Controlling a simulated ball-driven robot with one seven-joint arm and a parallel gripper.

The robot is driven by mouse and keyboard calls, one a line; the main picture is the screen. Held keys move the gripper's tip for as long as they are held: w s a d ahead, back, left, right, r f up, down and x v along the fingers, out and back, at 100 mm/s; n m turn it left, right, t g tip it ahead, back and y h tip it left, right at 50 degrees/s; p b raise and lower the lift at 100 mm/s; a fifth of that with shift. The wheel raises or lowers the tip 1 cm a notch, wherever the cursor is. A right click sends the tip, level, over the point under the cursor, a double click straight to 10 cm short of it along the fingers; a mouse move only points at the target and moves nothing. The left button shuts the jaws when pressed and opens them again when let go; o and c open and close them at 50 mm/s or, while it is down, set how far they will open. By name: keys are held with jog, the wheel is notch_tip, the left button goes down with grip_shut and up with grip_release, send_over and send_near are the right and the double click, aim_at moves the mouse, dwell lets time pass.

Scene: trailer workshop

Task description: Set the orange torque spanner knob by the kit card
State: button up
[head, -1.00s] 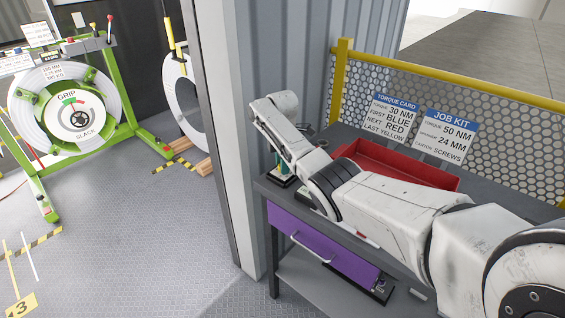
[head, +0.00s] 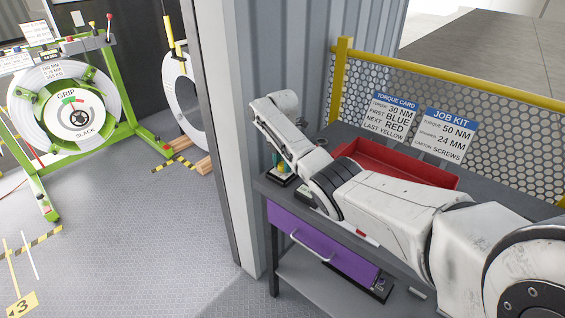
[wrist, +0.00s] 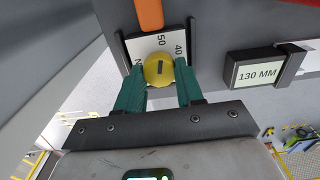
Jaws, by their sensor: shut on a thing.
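In the wrist view a yellow knob (wrist: 158,70) with a short dark mark sits on a pale dial plate (wrist: 143,45). The mark stands upright, with 50 roughly above it and 40 to the upper right. An orange handle (wrist: 149,15) is above the plate. My gripper (wrist: 160,80) has its green fingers shut on the knob, one on each side. In the head view the JOB KIT card (head: 446,136) reads 50 NM, 24 MM, SCREWS. My arm hides most of the spanner there.
A red tray (head: 400,166) lies on the grey bench behind my arm. A yellow-framed mesh fence (head: 343,80) stands behind it. A 130 MM label block (wrist: 258,72) is right of the dial. A purple drawer (head: 320,240) is below the bench top.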

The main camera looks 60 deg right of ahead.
aim_at(282, 164)
jog(key=o, duration=1.1)
jog(key=shift+c, duration=0.2)
notch_tip(282, 164, up, 11)
jog(key=b, duration=0.1)
jog(key=shift+f, duration=0.1)
